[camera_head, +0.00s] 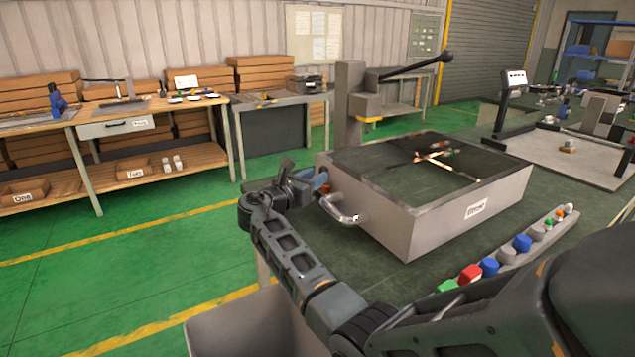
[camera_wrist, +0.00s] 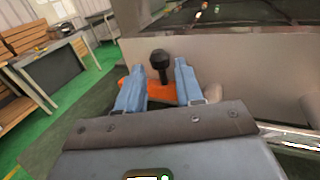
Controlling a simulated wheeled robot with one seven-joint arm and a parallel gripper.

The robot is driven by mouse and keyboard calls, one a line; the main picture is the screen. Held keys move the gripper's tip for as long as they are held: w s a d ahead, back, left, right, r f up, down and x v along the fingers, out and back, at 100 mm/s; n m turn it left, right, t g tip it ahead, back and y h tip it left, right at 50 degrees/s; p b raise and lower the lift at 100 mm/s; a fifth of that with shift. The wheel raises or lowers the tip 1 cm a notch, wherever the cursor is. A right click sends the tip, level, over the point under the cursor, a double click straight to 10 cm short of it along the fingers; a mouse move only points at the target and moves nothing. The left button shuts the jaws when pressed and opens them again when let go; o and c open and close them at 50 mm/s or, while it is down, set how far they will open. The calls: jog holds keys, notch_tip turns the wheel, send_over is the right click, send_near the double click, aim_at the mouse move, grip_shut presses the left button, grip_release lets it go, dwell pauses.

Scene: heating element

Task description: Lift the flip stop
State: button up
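What looks like the flip stop, an orange piece (camera_wrist: 156,86) with a black knob (camera_wrist: 160,60), is at the near left end of the grey box in the wrist view. My gripper (camera_wrist: 160,69) has its two blue fingers apart, one on each side of the knob and over the orange piece. I cannot tell whether they touch it. In the head view, my gripper (camera_head: 320,182) is at the left corner of the box (camera_head: 430,228), left of its metal handle (camera_head: 345,212). The orange piece is mostly hidden there.
A post with a long black lever (camera_head: 415,66) stands behind the box. A strip with coloured buttons (camera_head: 505,252) lies along the right front of the green table. A workbench (camera_head: 135,112) stands at the left across open green floor.

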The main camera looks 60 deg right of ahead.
jog(key=shift+s+d, duration=0.1)
jog(key=shift+d, duration=0.75)
jog(key=shift+c, duration=0.3)
grip_shut()
